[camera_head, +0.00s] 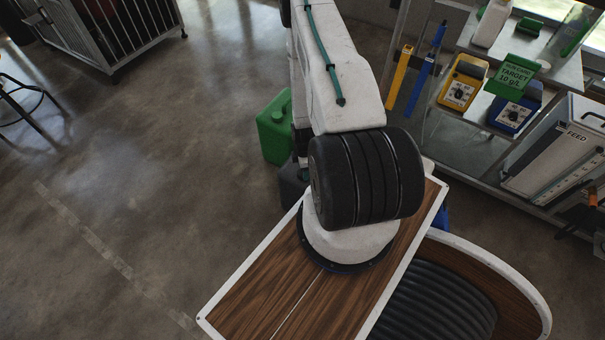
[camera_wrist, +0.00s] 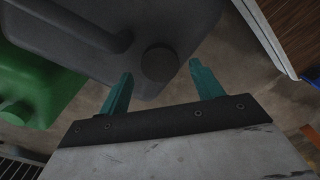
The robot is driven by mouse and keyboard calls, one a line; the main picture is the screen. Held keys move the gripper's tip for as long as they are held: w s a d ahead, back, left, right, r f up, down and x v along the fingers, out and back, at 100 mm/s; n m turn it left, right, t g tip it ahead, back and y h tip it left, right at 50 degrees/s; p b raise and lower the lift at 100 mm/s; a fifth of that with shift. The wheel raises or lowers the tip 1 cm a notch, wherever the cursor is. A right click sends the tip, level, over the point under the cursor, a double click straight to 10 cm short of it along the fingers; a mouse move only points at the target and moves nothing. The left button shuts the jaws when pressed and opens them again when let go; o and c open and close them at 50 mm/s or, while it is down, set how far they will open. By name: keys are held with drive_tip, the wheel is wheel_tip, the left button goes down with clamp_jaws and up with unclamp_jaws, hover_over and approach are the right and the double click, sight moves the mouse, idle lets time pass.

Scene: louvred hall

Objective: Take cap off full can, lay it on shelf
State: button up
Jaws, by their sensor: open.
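A dark grey can (camera_wrist: 185,25) with a moulded handle fills the top of the wrist view. Its round dark cap (camera_wrist: 158,64) lies between the two teal fingertips of my gripper (camera_wrist: 161,69). The fingers are apart, and there is a gap between each of them and the cap. A green can (camera_wrist: 40,75) with its own green cap (camera_wrist: 15,112) stands beside the grey one. In the head view the green can (camera_head: 274,132) shows left of my arm, and the grey can (camera_head: 292,184) is mostly hidden. How full either can is cannot be seen.
A shelf rack at the right has a grey upper shelf (camera_head: 562,70) with bottles. Open floor (camera_head: 130,170) lies left.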

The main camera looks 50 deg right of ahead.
drive_tip(key=shift+f, duration=2.15)
drive_tip(key=shift+c, duration=0.3)
drive_tip(key=c, duration=1.2)
drive_tip(key=shift+o, duration=0.2)
drive_tip(key=n, duration=0.4)
drive_tip(key=shift+n, duration=0.3)
drive_tip(key=n, duration=0.2)
drive_tip(key=shift+n, duration=1.3)
